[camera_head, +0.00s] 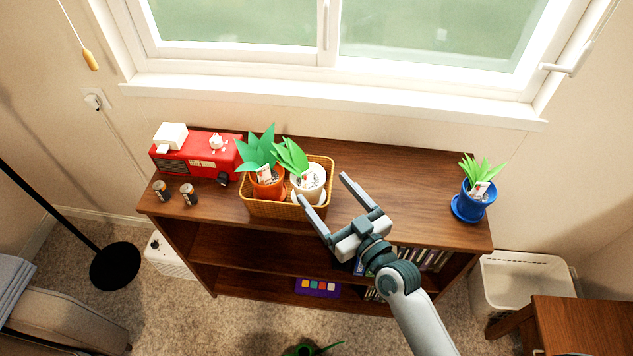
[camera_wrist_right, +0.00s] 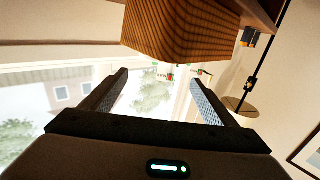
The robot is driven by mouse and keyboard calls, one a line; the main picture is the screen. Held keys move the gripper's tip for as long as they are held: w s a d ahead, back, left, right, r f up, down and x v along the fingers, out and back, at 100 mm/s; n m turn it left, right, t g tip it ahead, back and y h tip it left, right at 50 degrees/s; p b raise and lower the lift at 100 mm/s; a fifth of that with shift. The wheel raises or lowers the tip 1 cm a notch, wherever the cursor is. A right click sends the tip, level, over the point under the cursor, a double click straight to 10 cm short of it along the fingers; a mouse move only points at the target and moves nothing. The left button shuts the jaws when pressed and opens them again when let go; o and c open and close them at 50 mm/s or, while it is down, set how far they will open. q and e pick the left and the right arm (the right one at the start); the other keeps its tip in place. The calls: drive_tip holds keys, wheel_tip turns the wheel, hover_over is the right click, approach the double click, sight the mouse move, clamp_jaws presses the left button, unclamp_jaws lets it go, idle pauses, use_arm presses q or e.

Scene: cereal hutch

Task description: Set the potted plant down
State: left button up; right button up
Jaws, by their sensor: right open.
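A potted plant in a white pot (camera_head: 310,185) stands in a woven basket (camera_head: 260,209) on top of the wooden shelf unit. Beside it in the basket is a plant in an orange pot (camera_head: 267,187). A third plant in a blue pot (camera_head: 472,205) stands at the right end of the shelf top. My right gripper (camera_head: 323,188) is open at the basket's right end, its fingers close to the white pot, with nothing between them. In the wrist view the open fingers (camera_wrist_right: 160,80) show below the basket (camera_wrist_right: 180,32). My left gripper is out of view.
A red toy vehicle (camera_head: 197,154) and two small cylinders (camera_head: 175,191) sit at the left of the shelf top. The top is clear between basket and blue pot. A white bin (camera_head: 522,284) stands right on the floor; green leaves (camera_head: 313,349) show at the bottom edge.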

drive_tip(key=v, duration=0.3)
drive_tip(key=shift+s, duration=0.1)
